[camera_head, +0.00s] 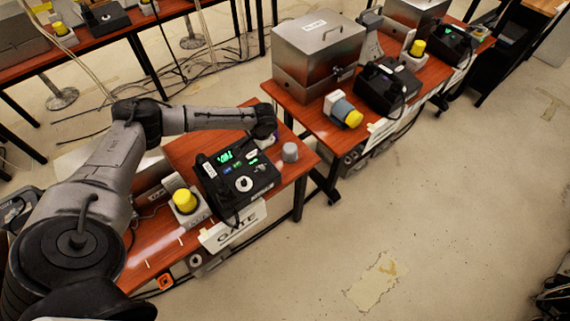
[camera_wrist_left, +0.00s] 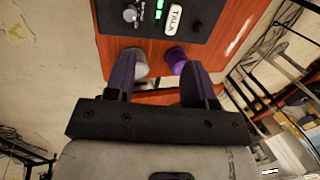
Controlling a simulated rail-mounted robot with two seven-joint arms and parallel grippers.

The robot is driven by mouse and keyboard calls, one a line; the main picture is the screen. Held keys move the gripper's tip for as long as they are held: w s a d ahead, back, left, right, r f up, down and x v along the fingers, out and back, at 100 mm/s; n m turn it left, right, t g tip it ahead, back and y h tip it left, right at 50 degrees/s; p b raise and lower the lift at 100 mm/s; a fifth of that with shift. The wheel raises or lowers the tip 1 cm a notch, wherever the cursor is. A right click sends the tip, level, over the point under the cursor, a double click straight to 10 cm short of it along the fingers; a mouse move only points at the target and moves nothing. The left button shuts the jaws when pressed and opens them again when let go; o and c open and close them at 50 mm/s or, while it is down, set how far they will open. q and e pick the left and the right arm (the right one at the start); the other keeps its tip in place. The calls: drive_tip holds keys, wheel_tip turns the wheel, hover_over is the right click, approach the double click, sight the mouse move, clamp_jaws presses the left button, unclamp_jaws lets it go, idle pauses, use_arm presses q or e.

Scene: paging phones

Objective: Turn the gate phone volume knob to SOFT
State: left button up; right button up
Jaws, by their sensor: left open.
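The gate phone (camera_head: 237,182) is a black box with green lit displays on the desk behind the GATE sign (camera_head: 233,226). A pale round knob (camera_head: 244,184) sits on its face. In the left wrist view the phone (camera_wrist_left: 199,30) is at the top, with a knob (camera_wrist_left: 130,13) beside small lettering I cannot read and a white TALK button (camera_wrist_left: 174,18). The pointer setting is too small to tell. My left gripper (camera_wrist_left: 158,63) is open and empty, off the phone's edge, apart from the knob. My right gripper is out of view.
A grey cylinder (camera_head: 290,152) and a purple piece (camera_wrist_left: 175,56) stand beside the phone, close to my left fingertips. A yellow-topped cylinder (camera_head: 184,201) is left of the phone. Another desk with a metal box (camera_head: 318,45) and a black phone (camera_head: 387,87) stands behind. Open floor lies right.

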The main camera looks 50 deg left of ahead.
sight(262, 167)
use_arm(q)
drive_tip(key=f+n, duration=0.1)
drive_tip(key=f, duration=0.3)
drive_tip(key=f+n+h+b, duration=0.1)
drive_tip(key=f+n, duration=0.1)
drive_tip(key=f, duration=0.2)
drive_tip(key=f+n+h+b, duration=0.1)
drive_tip(key=f+n, duration=0.1)
drive_tip(key=f, duration=0.3)
drive_tip(key=shift+w+d+f, duration=0.1)
drive_tip(key=shift+w+d, duration=0.2)
drive_tip(key=shift+d, duration=0.05)
drive_tip(key=shift+a+f, duration=0.1)
drive_tip(key=shift+f, duration=0.6)
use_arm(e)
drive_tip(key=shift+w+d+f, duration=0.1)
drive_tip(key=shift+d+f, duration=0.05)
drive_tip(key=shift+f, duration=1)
use_arm(q)
drive_tip(key=c, duration=0.9)
clamp_jaws()
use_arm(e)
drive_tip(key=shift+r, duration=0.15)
